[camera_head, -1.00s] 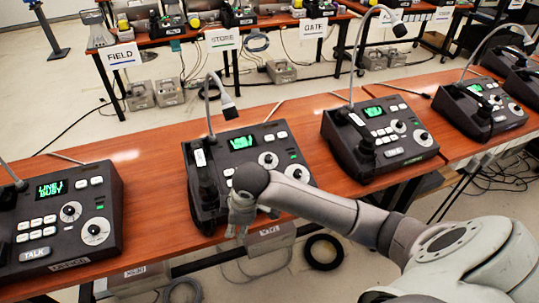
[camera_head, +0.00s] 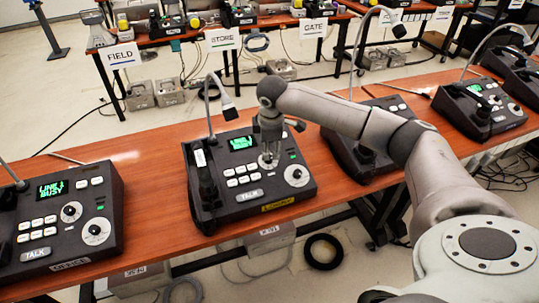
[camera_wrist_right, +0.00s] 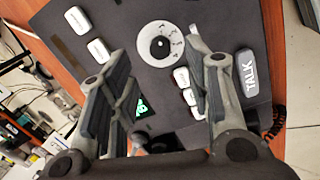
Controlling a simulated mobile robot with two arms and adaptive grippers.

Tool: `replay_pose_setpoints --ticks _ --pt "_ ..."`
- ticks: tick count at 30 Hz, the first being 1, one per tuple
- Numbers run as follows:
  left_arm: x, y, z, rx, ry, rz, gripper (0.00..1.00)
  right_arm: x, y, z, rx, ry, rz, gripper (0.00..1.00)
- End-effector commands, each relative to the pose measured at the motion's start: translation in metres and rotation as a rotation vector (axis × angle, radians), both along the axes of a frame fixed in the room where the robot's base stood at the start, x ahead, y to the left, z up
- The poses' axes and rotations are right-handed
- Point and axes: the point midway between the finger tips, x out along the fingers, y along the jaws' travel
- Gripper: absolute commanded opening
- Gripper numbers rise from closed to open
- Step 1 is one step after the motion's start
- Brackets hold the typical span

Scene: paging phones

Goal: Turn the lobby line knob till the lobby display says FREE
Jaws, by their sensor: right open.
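The lobby phone (camera_head: 225,207) is the dark console in the middle of the head view, with a yellow label on its front edge that seems to read LOBBY. Its display (camera_head: 242,143) glows green, but its text is too small to read surely. It has an upper dial, largely behind my gripper, and a lower right dial (camera_head: 297,175). My right gripper (camera_head: 268,155) points down over the upper dial. In the right wrist view its open fingers (camera_wrist_right: 160,80) stand either side of a white dial with a black knob (camera_wrist_right: 159,46), apparently not touching it. My left gripper is not in view.
An office phone (camera_head: 60,220) at left has a display reading LINE 1 BUSY. Another phone (camera_head: 365,165) stands to the right, partly behind my arm. A gooseneck microphone (camera_head: 228,105) rises behind the lobby phone. A handset (camera_head: 205,180) lies on its left side.

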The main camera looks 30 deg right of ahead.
Motion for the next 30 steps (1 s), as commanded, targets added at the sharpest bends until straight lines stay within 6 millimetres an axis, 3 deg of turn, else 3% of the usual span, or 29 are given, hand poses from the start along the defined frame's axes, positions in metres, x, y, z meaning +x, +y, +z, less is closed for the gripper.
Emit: replay_pose_setpoints --ticks 3,9,22,30 --pt "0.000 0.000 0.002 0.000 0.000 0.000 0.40 0.005 -0.003 -0.022 -0.002 0.002 -0.001 0.45" --pt "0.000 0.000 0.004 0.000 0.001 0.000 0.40 0.013 -0.007 -0.049 0.000 -0.001 -0.001 0.45" --pt "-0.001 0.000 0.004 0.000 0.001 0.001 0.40 0.015 -0.008 -0.059 -0.001 -0.002 0.001 0.45" --pt "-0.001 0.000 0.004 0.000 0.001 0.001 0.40 0.015 -0.008 -0.059 -0.001 -0.002 0.001 0.11"
